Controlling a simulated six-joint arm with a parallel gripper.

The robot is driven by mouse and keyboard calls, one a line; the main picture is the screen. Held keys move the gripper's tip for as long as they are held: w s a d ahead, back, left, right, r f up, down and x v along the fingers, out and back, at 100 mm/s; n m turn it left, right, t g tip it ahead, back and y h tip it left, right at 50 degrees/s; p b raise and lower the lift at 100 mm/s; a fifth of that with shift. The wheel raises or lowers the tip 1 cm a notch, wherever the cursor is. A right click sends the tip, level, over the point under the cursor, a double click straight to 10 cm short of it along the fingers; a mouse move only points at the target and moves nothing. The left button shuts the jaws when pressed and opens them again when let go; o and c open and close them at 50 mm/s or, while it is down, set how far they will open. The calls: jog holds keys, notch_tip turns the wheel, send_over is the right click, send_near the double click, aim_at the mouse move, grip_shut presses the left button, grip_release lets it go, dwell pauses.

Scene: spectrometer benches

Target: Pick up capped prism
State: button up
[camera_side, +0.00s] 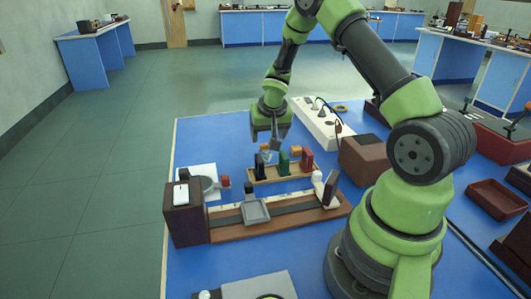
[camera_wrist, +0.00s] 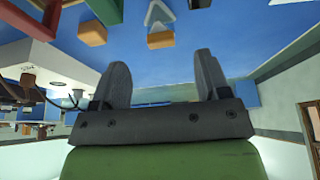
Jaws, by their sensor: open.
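My gripper (camera_side: 270,140) is open and points down above the back left of a small wooden rack (camera_side: 285,176). In the wrist view its two fingers (camera_wrist: 162,68) stand apart with nothing between them. A pale triangular piece (camera_wrist: 158,13), which looks like the prism, shows at the top of the wrist view, beyond the fingertips. An orange block (camera_wrist: 160,40) lies close to it, between it and the fingers; I cannot tell whether they touch. In the side view the prism is small and unclear beneath my gripper.
The rack holds black (camera_side: 259,165), green (camera_side: 284,163) and red (camera_side: 307,160) upright pieces. Another orange block (camera_side: 295,151) stands behind it. A wooden rail bench (camera_side: 280,222) lies in front. A white power strip (camera_side: 318,125) and brown box (camera_side: 363,155) stand right. The blue table's back left is clear.

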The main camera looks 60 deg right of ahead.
aim_at(266, 145)
jog(key=shift+x, duration=3.15)
jog(key=shift+w+d+r, duration=0.1)
jog(key=shift+w, duration=0.05)
jog(key=shift+c, duration=0.2)
jog(key=c, duration=1)
